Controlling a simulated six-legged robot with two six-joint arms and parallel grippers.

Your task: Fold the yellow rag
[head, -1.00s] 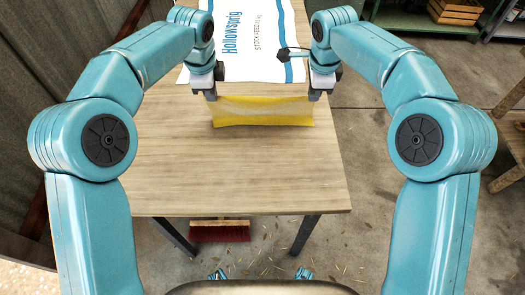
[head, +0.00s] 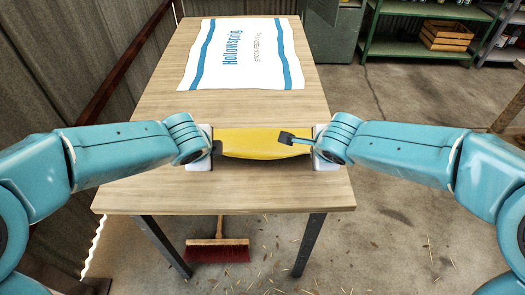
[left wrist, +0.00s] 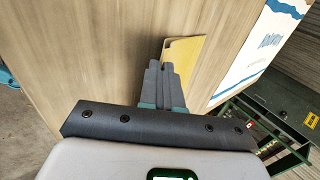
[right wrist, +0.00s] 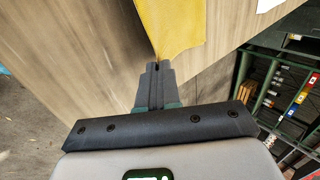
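The yellow rag (head: 262,144) is a narrow band across the near part of the wooden table (head: 245,193) in the head view, its near edge bowed. I cannot tell whether it touches the table. My left gripper (head: 216,148) is at its left end and my right gripper (head: 311,148) at its right end. In the left wrist view the fingers (left wrist: 160,66) are together at the rag's edge (left wrist: 184,58). In the right wrist view the fingers (right wrist: 158,66) are closed on a corner of the rag (right wrist: 170,25).
A white feed sack with blue stripes (head: 262,73) lies flat on the far half of the table. A red broom (head: 217,251) is on the floor under the near edge. Green shelves (head: 408,45) with a wooden crate (head: 446,36) stand at the back right.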

